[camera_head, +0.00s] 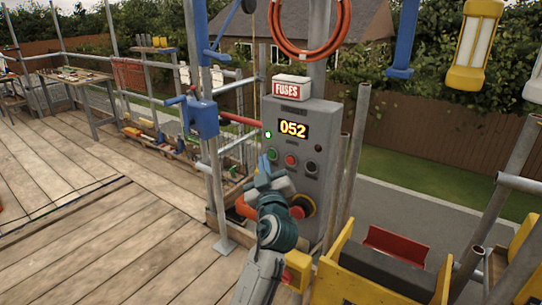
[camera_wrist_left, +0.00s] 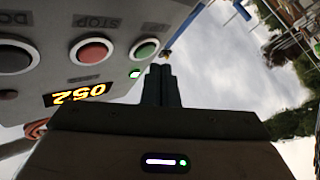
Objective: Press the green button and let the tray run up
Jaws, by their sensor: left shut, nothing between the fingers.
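A grey control box (camera_head: 318,118) stands on a post and shows 052 in yellow digits. Its green button (camera_head: 272,154) is left of a red button (camera_head: 290,160) and a black one. My left gripper (camera_head: 264,165) is shut and empty, with its tips close below the green button. In the left wrist view the shut fingers (camera_wrist_left: 161,82) point up just beside the green button (camera_wrist_left: 146,50); I cannot tell whether they touch it. A small green lamp (camera_head: 268,134) is lit on the box. I cannot make out the tray for certain. My right gripper is out of view.
A yellow carrier (camera_head: 335,283) with a dark block and a red piece stands at the lower right. Metal posts (camera_head: 353,155) rise right of the box. A blue bracket (camera_head: 199,117) with a red bar is to its left. Plank floor at left is mostly clear.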

